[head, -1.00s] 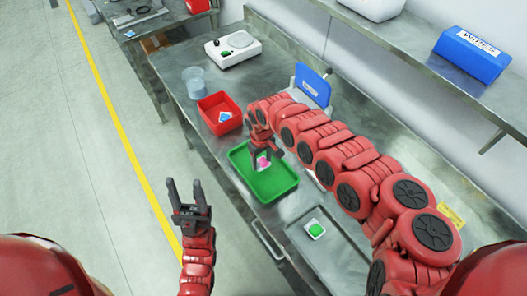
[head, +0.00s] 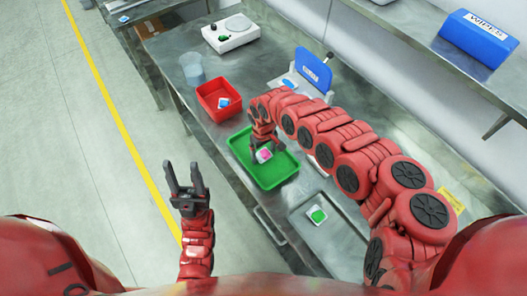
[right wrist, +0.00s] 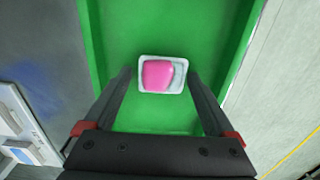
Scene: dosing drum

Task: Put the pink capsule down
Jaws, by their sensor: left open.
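The pink capsule (head: 264,155) sits in a small white tub in the green tray (head: 283,176). In the right wrist view the pink capsule (right wrist: 157,74) is between the fingertips of my right gripper (right wrist: 160,80). The finger on the right is very close to the tub, and a thin gap seems to show on the left. I cannot tell whether the fingers press on it or whether the tub rests on the tray floor. In the head view my right gripper (head: 265,146) points down into the tray. My left gripper (head: 186,182) is open and empty, over the floor area.
A red bin (head: 219,102) with a blue-and-white item stands behind the green tray. A metal tray with a green capsule (head: 318,214) lies in front. A clear cup (head: 192,69), a white scale (head: 231,33) and a blue-panelled device (head: 313,69) stand further back.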

